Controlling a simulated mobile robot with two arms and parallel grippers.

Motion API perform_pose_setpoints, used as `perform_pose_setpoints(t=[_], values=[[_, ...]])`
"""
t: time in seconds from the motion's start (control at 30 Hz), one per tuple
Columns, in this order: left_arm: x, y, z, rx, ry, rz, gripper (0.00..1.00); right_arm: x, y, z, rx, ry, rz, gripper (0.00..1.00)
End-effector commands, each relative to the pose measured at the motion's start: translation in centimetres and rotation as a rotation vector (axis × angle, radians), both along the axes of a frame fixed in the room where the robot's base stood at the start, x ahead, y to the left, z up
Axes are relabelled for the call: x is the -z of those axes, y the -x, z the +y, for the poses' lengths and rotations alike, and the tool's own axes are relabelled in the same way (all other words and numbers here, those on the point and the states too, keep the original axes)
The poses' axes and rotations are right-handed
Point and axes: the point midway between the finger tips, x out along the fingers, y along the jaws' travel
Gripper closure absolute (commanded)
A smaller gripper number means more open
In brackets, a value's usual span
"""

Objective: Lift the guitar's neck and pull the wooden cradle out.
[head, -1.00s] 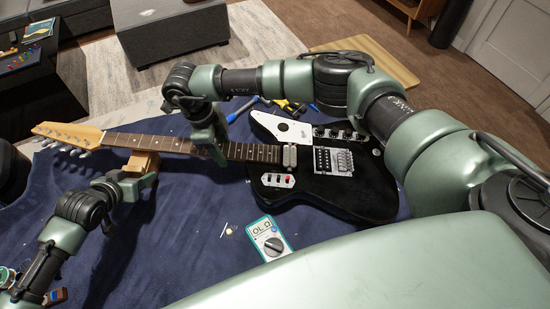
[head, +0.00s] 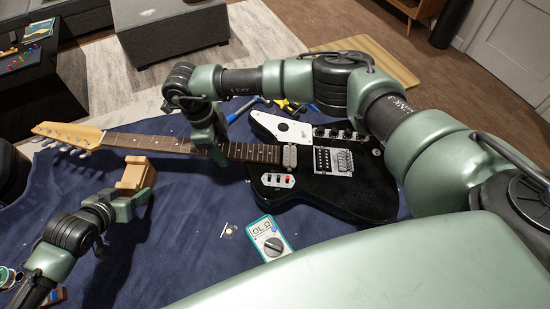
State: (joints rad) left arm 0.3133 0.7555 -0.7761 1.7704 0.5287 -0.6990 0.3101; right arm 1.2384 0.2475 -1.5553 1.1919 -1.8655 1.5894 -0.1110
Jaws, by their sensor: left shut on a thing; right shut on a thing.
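The black electric guitar (head: 345,192) lies on the blue cloth, its body right of centre and its neck (head: 160,143) pointing left. My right gripper (head: 218,154) is shut on the neck near the body; its arm hides part of the neck and the fingertips are hard to see. The wooden cradle (head: 136,172) is a light brown block just in front of the neck, in the head view. My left gripper (head: 136,196) is shut on the cradle's near side. The cradle's top shows below the neck's near edge, and I cannot tell whether any part is still beneath the neck.
A teal multimeter (head: 268,238) lies on the blue cloth (head: 190,240) in front of the guitar. Tools, including yellow-handled pliers (head: 290,106), lie behind it. Wire spools (head: 8,276) sit at the left front. The cloth between cradle and multimeter is mostly clear.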

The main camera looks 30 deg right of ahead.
Motion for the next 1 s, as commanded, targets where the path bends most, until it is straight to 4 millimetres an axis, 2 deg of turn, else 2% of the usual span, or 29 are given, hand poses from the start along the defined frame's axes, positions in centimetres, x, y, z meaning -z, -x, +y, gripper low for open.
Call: perform_pose_setpoints(t=[0.03, 0.6, 1.0], values=[[-0.2, 0.2, 0.1, 0.001, 0.000, -0.002, 0.88, -0.5, -0.3, 0.3, -0.003, -0.008, -0.008, 1.00], [-0.3, 2.6, 1.4, 0.001, 0.001, -0.004, 0.88, -0.5, -0.3, 0.3, -0.003, -0.009, -0.009, 1.00], [-0.3, 2.7, 1.4, 0.001, 0.001, -0.004, 0.88, -0.5, -0.3, 0.3, -0.002, -0.009, -0.009, 1.00]])
